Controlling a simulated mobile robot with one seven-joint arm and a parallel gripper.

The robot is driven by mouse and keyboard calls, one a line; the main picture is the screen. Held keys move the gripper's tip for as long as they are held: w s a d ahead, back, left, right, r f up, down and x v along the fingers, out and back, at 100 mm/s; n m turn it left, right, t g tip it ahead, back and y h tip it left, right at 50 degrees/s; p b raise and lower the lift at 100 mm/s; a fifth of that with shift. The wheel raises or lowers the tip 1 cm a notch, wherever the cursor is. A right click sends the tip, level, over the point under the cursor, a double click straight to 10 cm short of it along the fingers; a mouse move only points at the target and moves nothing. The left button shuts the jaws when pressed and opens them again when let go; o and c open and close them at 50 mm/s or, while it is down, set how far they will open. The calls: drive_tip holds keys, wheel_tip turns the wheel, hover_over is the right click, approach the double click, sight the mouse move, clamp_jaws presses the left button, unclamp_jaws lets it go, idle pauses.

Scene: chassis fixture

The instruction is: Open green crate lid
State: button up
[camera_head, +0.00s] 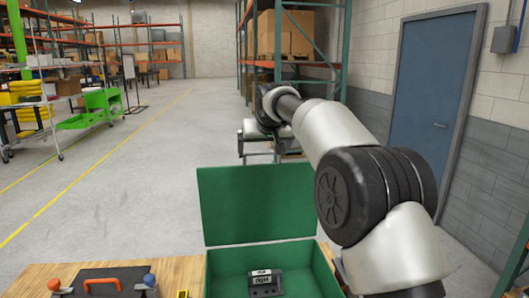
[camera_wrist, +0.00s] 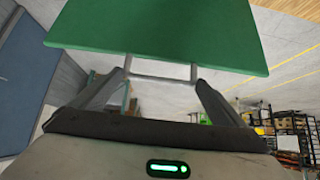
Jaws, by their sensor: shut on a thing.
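The green crate (camera_head: 328,272) stands on a wooden table at the lower middle of the head view. Its green lid (camera_head: 257,205) is raised to near upright at the crate's far side, so the inside shows. The lid (camera_wrist: 160,32) fills the top of the wrist view. In the head view my gripper (camera_head: 258,146) is small, just above and behind the lid's top edge. The exact contact is partly hidden there.
A dark device (camera_head: 265,282) lies inside the crate. Shelving (camera_head: 290,45) and a blue door (camera_head: 427,90) stand farther back.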

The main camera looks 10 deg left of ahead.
drive_tip(key=shift+w+a+r, duration=0.2)
drive_tip(key=shift+w+a, duration=0.05)
drive_tip(key=shift+w, duration=0.3)
drive_tip(key=shift+w+a+r, duration=0.15)
drive_tip(key=shift+w+a, duration=0.05)
drive_tip(key=shift+w, duration=0.35)
drive_tip(key=shift+w+a+r, duration=0.1)
drive_tip(key=shift+w+a, duration=0.05)
drive_tip(key=shift+w, duration=0.15)
drive_tip(key=shift+r, duration=0.1)
drive_tip(key=o, duration=1.2)
drive_tip(key=shift+c, duration=0.2)
drive_tip(key=shift+s, duration=0.1)
drive_tip(key=shift+s+d+r, duration=0.15)
drive_tip(key=shift+s+d, duration=0.05)
drive_tip(key=shift+s, duration=0.1)
drive_tip(key=b+v, duration=0.2)
drive_tip(key=v, duration=1.5)
